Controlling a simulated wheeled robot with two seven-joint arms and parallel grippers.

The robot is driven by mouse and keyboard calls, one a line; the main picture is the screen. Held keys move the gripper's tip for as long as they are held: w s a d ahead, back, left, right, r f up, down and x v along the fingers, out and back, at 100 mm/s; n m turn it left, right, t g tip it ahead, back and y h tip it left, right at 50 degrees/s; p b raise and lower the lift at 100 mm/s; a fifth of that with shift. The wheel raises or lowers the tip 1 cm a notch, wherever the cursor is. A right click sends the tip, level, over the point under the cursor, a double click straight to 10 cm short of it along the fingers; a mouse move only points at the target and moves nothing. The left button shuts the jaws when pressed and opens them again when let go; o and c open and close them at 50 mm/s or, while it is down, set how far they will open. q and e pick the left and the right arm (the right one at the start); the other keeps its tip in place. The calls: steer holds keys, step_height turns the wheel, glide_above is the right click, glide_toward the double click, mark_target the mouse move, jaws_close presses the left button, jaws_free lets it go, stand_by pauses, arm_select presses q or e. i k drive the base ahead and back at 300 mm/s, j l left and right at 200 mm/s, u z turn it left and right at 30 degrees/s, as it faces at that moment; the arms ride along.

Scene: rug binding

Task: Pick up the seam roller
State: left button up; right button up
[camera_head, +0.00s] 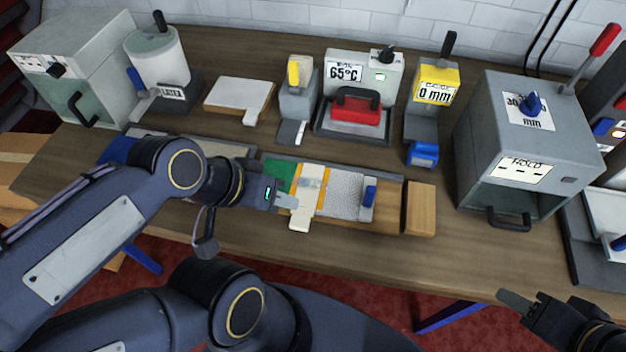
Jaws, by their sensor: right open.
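I cannot say for sure which thing is the seam roller. A small blue block-like tool (423,153) lies on the bench in front of the yellow-topped "0 mm" device and may be it. My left gripper (288,201) is at the work strip, its fingertips beside or over a cream piece (301,217); the gap between its fingers is not clear. My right gripper (516,302) is open at the lower right, in front of the bench, with no object seen in it and far from the blue tool.
The work strip holds a green patch (279,173), an orange-edged band and a grey textured piece (342,191) with a blue-handled clamp-like part (369,196). A wooden block (420,209) is at its right end.

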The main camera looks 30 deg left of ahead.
mark_target(421, 154)
steer(key=i+l, duration=0.1)
steer(key=l, duration=0.45)
steer(key=i+l, duration=0.1)
steer(key=l, duration=0.45)
steer(key=i+l, duration=0.15)
steer(key=l, duration=0.45)
